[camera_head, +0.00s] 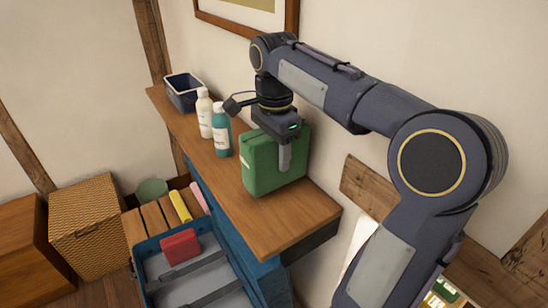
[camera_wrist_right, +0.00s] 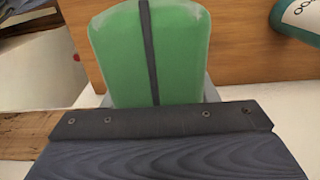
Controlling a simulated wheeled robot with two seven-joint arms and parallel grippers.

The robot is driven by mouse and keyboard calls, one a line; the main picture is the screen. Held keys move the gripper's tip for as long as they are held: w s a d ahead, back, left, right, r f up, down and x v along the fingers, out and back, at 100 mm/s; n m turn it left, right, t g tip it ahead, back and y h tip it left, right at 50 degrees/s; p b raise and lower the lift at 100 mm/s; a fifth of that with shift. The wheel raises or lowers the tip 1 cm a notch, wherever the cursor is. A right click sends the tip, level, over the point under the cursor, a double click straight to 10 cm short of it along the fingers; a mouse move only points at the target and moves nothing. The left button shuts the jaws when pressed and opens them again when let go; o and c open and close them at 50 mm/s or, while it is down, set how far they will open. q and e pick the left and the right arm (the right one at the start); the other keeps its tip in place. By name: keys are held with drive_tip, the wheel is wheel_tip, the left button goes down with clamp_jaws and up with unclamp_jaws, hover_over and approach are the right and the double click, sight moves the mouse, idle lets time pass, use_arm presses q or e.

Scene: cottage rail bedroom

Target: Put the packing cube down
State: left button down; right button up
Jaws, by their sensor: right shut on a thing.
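The green packing cube (camera_head: 265,165) stands upright on or just above the wooden shelf top (camera_head: 290,222); I cannot tell if its base touches. My right gripper (camera_head: 285,150) comes down over it from above, shut on it, with one finger visible against its side. In the right wrist view the packing cube (camera_wrist_right: 150,55) fills the middle, with a dark strip down its face. My left gripper is not in view.
A teal bottle (camera_head: 221,135), a white bottle (camera_head: 205,115) and a dark bin (camera_head: 184,92) stand further back on the shelf. The front end of the shelf is bare. Below is an open blue suitcase (camera_head: 165,285) holding a red item (camera_head: 180,246). A wicker box (camera_head: 90,225) stands left.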

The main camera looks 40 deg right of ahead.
drive_tip(key=shift+f, duration=0.95)
drive_tip(key=shift+f, duration=0.15)
drive_tip(key=o, duration=1.2)
wheel_tip(320, 180, up, 12)
drive_tip(key=shift+r+p, duration=0.15)
drive_tip(key=shift+p, duration=0.35)
drive_tip(key=shift+a, duration=0.1)
